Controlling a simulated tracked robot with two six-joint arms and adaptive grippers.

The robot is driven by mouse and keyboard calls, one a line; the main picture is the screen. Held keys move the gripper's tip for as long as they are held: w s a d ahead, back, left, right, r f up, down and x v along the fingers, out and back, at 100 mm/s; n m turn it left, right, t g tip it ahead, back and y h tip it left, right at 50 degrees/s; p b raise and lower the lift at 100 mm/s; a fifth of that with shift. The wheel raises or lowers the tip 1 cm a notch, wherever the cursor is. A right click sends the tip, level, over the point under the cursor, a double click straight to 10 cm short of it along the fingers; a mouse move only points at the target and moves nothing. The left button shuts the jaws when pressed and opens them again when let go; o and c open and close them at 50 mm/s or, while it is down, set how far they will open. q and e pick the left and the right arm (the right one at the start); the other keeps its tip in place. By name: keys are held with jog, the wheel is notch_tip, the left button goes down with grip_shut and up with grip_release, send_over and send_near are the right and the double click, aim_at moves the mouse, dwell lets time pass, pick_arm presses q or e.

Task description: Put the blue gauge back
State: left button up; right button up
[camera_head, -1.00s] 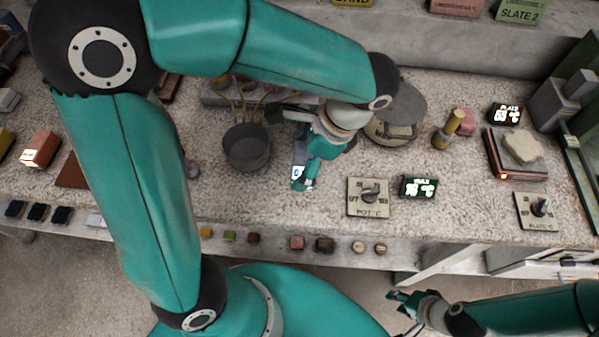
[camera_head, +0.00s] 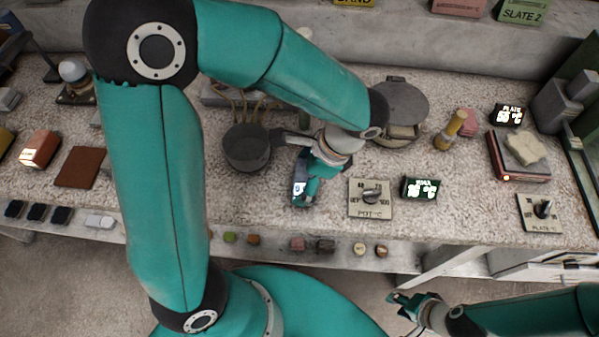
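The blue gauge (camera_head: 299,188), a slim blue-dark body with a small pale display, is at the middle of the bench, right of the dark pot. My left gripper (camera_head: 309,187) comes down on it from behind and appears shut on it. The fingers and wrist cover part of the gauge, and I cannot tell whether its lower end touches the bench. My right gripper (camera_head: 400,303) is in front of the bench at the lower right, open and empty.
The dark pot (camera_head: 246,150) has its handle near my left wrist. The POT C dial plate (camera_head: 370,197) and a display (camera_head: 420,188) stand to the right. Small blocks (camera_head: 298,244) line the front edge. A round-lidded device (camera_head: 400,104) stands behind my wrist.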

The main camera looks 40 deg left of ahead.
pick_arm(q)
jog(key=shift+r, duration=0.1)
jog(key=shift+r, duration=0.2)
jog(key=v, duration=1.1)
jog(key=shift+r+p, duration=0.35)
jog(key=shift+p, duration=0.05)
jog(key=shift+w+d, duration=0.1)
jog(key=shift+d, duration=0.05)
jog(key=shift+r, duration=0.1)
